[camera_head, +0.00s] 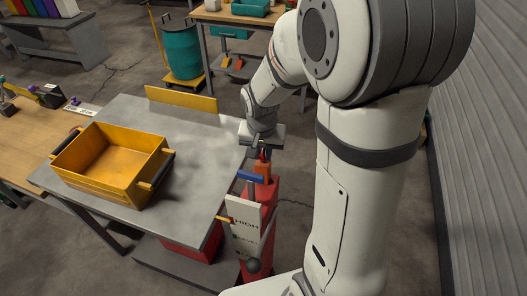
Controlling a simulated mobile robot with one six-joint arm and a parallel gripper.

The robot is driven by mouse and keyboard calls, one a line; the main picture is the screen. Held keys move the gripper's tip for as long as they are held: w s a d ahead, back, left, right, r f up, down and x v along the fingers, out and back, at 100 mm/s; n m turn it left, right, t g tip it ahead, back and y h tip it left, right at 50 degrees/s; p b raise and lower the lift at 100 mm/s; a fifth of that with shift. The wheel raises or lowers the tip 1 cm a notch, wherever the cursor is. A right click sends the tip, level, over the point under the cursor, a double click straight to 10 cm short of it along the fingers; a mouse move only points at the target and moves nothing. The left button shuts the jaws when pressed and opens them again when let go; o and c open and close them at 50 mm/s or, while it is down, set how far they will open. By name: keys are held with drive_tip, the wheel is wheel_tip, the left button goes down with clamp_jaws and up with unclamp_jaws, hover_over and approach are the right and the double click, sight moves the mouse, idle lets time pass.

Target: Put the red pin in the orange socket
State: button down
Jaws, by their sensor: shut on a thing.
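My gripper (259,146) points down just past the right edge of the grey table. It is shut on the small red pin (263,155), mostly hidden between the fingers. The orange socket (263,170) sits on top of a red stand directly below the gripper. The pin is right above or at the socket's top; I cannot tell whether it is inside.
A grey table (195,125) carries a yellow bin (105,183). A red stand (262,192) with a blue bar (250,177) and a white sign (245,225) stands close beside the table. A teal drum (182,52) stands behind.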

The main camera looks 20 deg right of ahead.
drive_tip(key=shift+f, duration=0.4)
drive_tip(key=c, duration=1.2)
unclamp_jaws()
drive_tip(key=shift+c, duration=0.2)
drive_tip(key=shift+o, duration=0.5)
drive_tip(key=o, duration=0.5)
drive_tip(key=shift+o, duration=0.2)
drive_tip(key=shift+r+p, duration=0.7)
drive_tip(key=shift+r, duration=0.8)
